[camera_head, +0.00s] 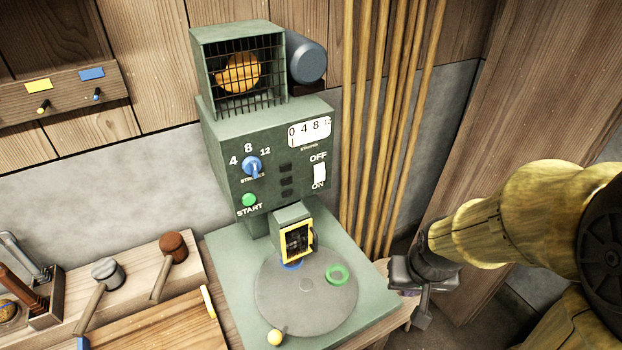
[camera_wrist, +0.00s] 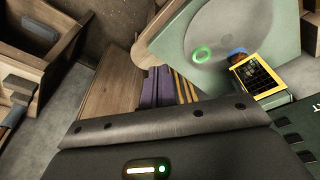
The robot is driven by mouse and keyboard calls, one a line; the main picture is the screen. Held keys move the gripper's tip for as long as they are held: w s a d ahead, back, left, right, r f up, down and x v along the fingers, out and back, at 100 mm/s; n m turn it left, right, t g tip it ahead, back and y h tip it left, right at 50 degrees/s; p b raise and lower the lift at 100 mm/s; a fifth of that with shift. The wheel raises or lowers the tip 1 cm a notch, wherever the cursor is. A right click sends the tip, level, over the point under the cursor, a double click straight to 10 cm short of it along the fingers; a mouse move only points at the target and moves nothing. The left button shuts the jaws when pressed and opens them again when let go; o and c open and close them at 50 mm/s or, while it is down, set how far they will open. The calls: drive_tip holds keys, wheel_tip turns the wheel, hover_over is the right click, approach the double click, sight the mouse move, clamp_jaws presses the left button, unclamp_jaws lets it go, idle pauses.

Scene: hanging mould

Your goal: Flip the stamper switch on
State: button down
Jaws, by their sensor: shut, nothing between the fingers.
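The stamper (camera_head: 220,165) is a green machine with a caged top and a front panel. Its white rocker switch (camera_head: 319,174) sits at the right of the panel, between the labels OFF above and ON below; which side is pressed I cannot tell. The green start button (camera_head: 249,200) and a blue strokes dial (camera_head: 252,166) are to its left. My gripper (camera_head: 418,300) is shut and empty, to the right of the machine's base and well below the switch. In the wrist view the stamper's yellow-framed head (camera_wrist: 257,74) shows, but the switch does not.
A grey round plate (camera_head: 300,318) on the base carries a green ring (camera_head: 337,275). Several wooden poles (camera_head: 385,110) stand behind at the right. Mallets (camera_head: 172,246) and wooden trays lie at the left. The space in front of the panel is clear.

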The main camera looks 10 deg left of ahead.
drive_tip(key=shift+w+a, duration=0.1)
drive_tip(key=shift+w, duration=0.05)
drive_tip(key=w+a+f+n+t+y+b, duration=0.15)
drive_tip(key=w+n+t+b, duration=0.25)
drive_tip(key=w+n+t, duration=0.55)
drive_tip(key=w+a+r+n+t+y+b, duration=0.1)
drive_tip(key=w+a+r+n+y+b, duration=0.1)
drive_tip(key=n, duration=0.5)
drive_tip(key=w+a+r+n+y+b, duration=0.1)
drive_tip(key=w+a+n+y, duration=0.3)
drive_tip(key=n, duration=0.4)
drive_tip(key=shift+a+r+t+y+b, duration=0.35)
drive_tip(key=shift+a+r+y, duration=0.2)
drive_tip(key=shift+a+y, duration=0.45)
